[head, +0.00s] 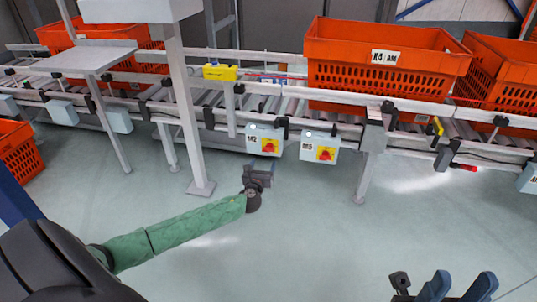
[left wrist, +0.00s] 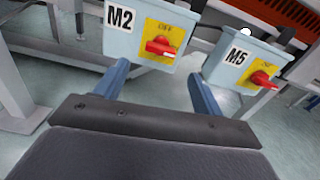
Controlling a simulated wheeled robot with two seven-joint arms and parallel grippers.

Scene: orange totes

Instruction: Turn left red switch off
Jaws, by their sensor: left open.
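The left red switch (head: 269,146) is a red knob on a yellow plate on the light-blue box M2 (head: 252,133), mounted under the conveyor. In the left wrist view the left switch (left wrist: 160,47) is at the top centre, its handle roughly horizontal. My left gripper (head: 258,174) is just below and in front of box M2 in the head view. In the left wrist view my left gripper (left wrist: 158,70) has its blue fingers wide apart and empty, with the switch beyond them. My right gripper (head: 464,278) is at the bottom right, its blue fingers apart with nothing between them.
Box M5 (head: 308,143) with a second red switch (head: 326,154) hangs just right of M2. Orange totes (head: 345,72) stand on the roller conveyor. A grey post (head: 183,110) stands left of M2. The floor in front is clear.

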